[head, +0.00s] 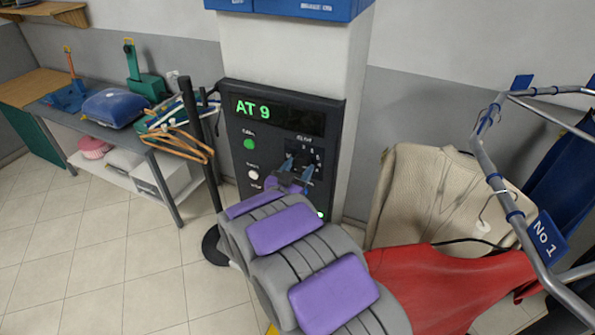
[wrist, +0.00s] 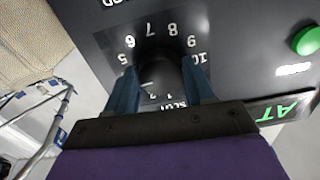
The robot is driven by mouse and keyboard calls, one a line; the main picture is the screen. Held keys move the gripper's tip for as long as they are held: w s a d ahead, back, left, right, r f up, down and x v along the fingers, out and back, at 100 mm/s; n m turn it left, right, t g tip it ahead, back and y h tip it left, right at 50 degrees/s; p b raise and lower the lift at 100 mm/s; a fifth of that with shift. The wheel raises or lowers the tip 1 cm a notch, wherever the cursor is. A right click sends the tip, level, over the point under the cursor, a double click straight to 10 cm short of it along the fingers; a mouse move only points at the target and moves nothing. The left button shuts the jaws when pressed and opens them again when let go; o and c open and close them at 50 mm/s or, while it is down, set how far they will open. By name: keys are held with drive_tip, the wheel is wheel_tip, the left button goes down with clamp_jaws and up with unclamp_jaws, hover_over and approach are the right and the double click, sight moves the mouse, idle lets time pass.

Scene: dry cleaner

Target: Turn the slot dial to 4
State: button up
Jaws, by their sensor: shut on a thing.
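The slot dial (wrist: 162,78) is a black knob on the dark control panel (head: 240,175). In the wrist view it sits between the two blue fingers of my gripper (wrist: 161,64), which is shut on it. The numbers around it appear upside down; 5 to 10 are readable, and low numbers show partly near the gripper. The 4 is hidden or unclear, and I cannot tell where the dial points. In the head view my gripper (head: 300,166) covers most of the dial. The panel's display (head: 275,115) reads "AT 9" in green.
A green button (head: 249,144) and a white button (head: 253,174) are left of the dial. A dark post (head: 201,145) stands left of the panel. A garment rail (head: 510,190) with a "No 1" tag and hanging clothes is at the right. Open tiled floor lies at the left.

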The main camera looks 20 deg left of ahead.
drive_tip(key=shift+m, duration=0.5)
drive_tip(key=o, duration=1)
drive_tip(key=shift+a, duration=0.2)
drive_tip(key=s, duration=0.5)
drive_tip(key=s+a, duration=0.1)
drive_tip(key=s, duration=1.1)
drive_tip(key=shift+s+a+f+b, duration=0.15)
drive_tip(key=shift+s+a+b, duration=0.05)
drive_tip(key=shift+b, duration=0.15)
